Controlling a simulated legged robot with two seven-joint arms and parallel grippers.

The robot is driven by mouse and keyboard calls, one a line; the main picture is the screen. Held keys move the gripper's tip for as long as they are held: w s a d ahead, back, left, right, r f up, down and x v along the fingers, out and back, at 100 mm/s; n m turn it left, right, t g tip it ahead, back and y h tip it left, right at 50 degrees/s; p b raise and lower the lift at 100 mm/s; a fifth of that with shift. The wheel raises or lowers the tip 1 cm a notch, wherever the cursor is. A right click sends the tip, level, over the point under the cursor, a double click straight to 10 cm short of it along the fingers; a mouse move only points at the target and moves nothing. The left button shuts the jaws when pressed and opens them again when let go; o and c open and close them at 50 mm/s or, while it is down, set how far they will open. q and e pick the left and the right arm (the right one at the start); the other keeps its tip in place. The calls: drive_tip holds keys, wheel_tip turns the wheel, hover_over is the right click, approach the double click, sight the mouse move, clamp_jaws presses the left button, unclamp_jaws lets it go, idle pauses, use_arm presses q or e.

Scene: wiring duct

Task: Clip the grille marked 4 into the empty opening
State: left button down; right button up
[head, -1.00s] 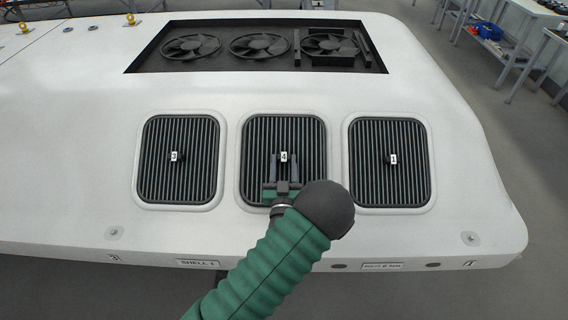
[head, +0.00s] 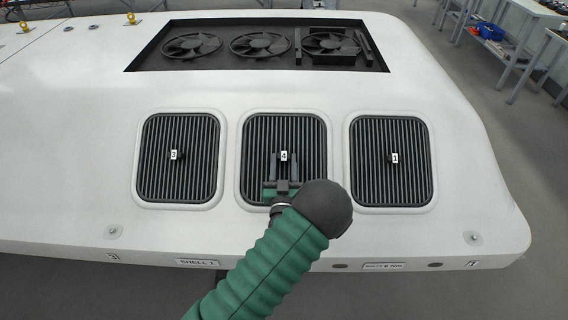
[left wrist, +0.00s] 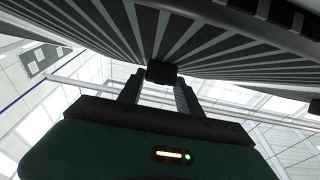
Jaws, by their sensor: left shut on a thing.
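A dark ribbed grille (head: 310,165) lies at the middle opening of the white shell and covers it. Its small white label is too small to read surely. My left gripper (head: 285,166) is shut on the knob at the grille's centre. In the left wrist view the knob (left wrist: 161,73) sits between the two fingers, under the grille's ribs (left wrist: 215,40). The frame around the middle opening (head: 243,200) shows as a pale rim. I cannot tell whether the grille is fully seated. My right gripper is out of view.
Similar labelled grilles fill the left opening (head: 200,180) and the right opening (head: 415,180). Behind them is a dark recess with several fans (head: 258,46). The white shell (head: 90,165) around the openings is clear. Work tables (head: 500,50) stand far right.

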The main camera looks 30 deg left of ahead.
use_arm(q)
drive_tip(key=shift+w+f, duration=0.1)
drive_tip(key=shift+f, duration=0.15)
drive_tip(key=c, duration=0.7)
unclamp_jaws()
drive_tip(key=shift+a, duration=0.1)
drive_tip(key=shift+r, duration=0.3)
wheel_tip(320, 180, up, 3)
drive_tip(key=shift+r+p, duration=0.1)
drive_tip(key=shift+p, duration=0.35)
drive_tip(key=s+d+p, duration=0.1)
drive_tip(key=s+d, duration=0.1)
drive_tip(key=s, duration=0.2)
drive_tip(key=s+d+p, duration=0.1)
drive_tip(key=s+d, duration=0.2)
drive_tip(key=s, duration=0.2)
drive_tip(key=s+d+r+p, duration=0.1)
drive_tip(key=s+d, duration=0.2)
drive_tip(key=s, duration=0.1)
drive_tip(key=shift+s+d, duration=0.2)
drive_tip(key=shift+s, duration=0.05)
